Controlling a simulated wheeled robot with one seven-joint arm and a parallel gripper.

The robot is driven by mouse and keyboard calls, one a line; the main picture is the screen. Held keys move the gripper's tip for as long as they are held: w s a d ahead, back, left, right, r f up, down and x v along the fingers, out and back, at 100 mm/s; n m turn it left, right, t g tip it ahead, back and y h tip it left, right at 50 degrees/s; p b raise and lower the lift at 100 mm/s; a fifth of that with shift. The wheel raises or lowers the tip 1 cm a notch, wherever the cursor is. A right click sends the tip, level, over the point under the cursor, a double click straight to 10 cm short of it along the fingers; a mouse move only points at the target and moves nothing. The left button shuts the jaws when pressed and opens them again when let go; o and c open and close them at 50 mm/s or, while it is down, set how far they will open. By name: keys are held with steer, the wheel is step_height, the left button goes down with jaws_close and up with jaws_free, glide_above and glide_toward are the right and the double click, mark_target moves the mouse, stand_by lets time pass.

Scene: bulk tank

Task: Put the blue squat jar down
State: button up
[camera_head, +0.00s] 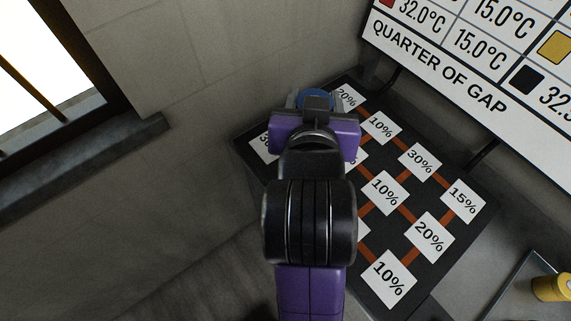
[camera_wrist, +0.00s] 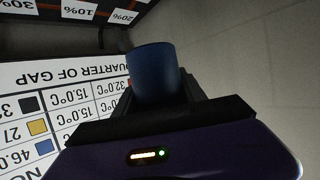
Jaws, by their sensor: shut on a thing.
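The blue squat jar (camera_wrist: 153,75) is between the fingers of my gripper (camera_wrist: 165,95) in the wrist view. My gripper is shut on it. In the head view only a blue sliver of the jar (camera_head: 316,95) shows past my purple gripper (camera_head: 314,103), over the far left corner of the dark board with percent cards. I cannot tell whether the jar touches the board, because my arm hides its lower part.
The dark board (camera_head: 408,220) carries several white percent cards joined by orange lines. A sign reading "QUARTER OF GAP" (camera_head: 440,70) stands behind it. A yellow jar (camera_head: 552,288) is at the lower right. A wall and window ledge (camera_head: 80,165) are at left.

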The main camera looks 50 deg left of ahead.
step_height(320, 180, down, 20)
steer(key=shift+d+f+b, duration=0.1)
steer(key=shift+b, duration=0.25)
stand_by(0.4)
steer(key=shift+f, duration=0.15)
steer(key=o, duration=1.5)
steer(key=shift+r, duration=0.2)
steer(key=v, duration=1.2)
steer(key=shift+d, duration=0.1)
